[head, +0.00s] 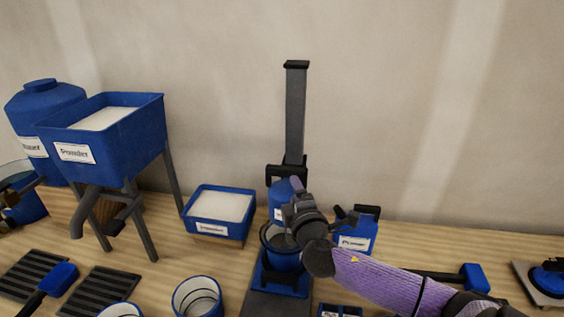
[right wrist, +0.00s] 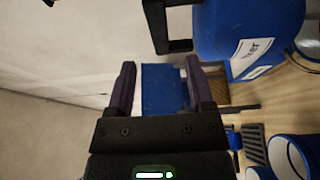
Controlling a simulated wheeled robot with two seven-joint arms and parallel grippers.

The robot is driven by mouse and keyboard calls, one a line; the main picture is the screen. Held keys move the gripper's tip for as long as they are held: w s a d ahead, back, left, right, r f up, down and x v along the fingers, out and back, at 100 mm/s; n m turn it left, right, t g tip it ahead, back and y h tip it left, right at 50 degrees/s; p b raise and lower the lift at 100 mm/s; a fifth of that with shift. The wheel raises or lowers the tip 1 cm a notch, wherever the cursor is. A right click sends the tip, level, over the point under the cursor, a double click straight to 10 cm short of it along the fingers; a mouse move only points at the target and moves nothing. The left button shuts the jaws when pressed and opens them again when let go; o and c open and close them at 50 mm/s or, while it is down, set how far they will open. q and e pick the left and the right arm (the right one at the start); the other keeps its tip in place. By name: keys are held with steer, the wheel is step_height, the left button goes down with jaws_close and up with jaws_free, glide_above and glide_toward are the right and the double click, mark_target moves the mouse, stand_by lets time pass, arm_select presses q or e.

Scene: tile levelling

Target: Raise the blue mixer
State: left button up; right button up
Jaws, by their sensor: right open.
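The blue mixer (head: 281,196) is a blue body on a tall dark grey column (head: 296,110), above a blue bucket (head: 283,258). A black handle (head: 287,171) shows on it by the column. My right gripper (head: 297,190) is right beside the mixer body and covers part of it. In the right wrist view the gripper (right wrist: 158,75) is open, its two dark fingers apart with no object gripped. There the labelled mixer body (right wrist: 240,32) is at upper right, and its black handle (right wrist: 168,45) lies just beyond the fingertips. My left gripper is not in view.
A blue powder hopper (head: 148,135) on grey legs and a blue tank (head: 45,97) stand left. A blue powder tray (head: 245,206) is left of the mixer, a small blue container (head: 358,238) right of it. Tools and dark grooved plates (head: 100,290) lie in front.

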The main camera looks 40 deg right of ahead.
mark_target(288, 176)
steer(key=b+x, duration=0.2)
steer(key=x, duration=0.5)
steer(key=shift+w+d+f+b, duration=0.1)
steer(key=shift+w+f+b, duration=0.1)
steer(key=shift+b, duration=0.1)
steer(key=shift+w+d+r, duration=0.15)
steer(key=shift+w+d, duration=0.15)
steer(key=shift+w, duration=0.25)
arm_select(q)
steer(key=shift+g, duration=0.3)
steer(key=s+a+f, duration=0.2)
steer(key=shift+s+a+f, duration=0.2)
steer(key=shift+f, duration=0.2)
arm_select(e)
jaws_close()
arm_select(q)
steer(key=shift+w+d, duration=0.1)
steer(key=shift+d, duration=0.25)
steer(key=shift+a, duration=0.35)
